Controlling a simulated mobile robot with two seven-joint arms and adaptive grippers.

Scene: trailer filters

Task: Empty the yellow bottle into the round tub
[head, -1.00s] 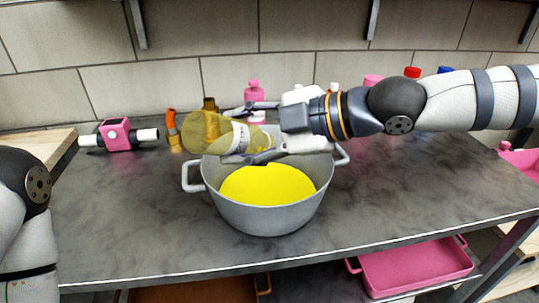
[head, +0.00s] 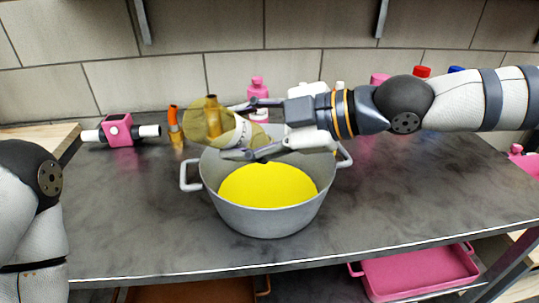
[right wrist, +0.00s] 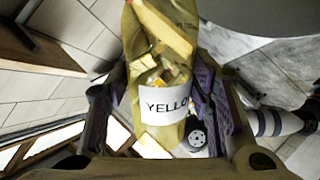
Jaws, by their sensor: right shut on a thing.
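The yellow see-through bottle (head: 195,119) is tipped over above the left rim of the round tub, with its pale label facing me. My right gripper (head: 238,131) is shut on it, one finger on each side. In the right wrist view the bottle (right wrist: 160,45) sits between the fingers, and its label reads "YELLO". The round tub (head: 255,220) is a grey pot with two handles, holding a bright yellow content. No stream shows between bottle and tub. I cannot tell how much is left in the bottle. My left gripper is out of view.
A pink device with white ends (head: 118,131) and an orange-topped copper item (head: 175,130) stand left of the tub. A pink bottle (head: 258,100) and other coloured bottles stand at the back. The counter's front left is clear. A pink tray (head: 420,272) is below.

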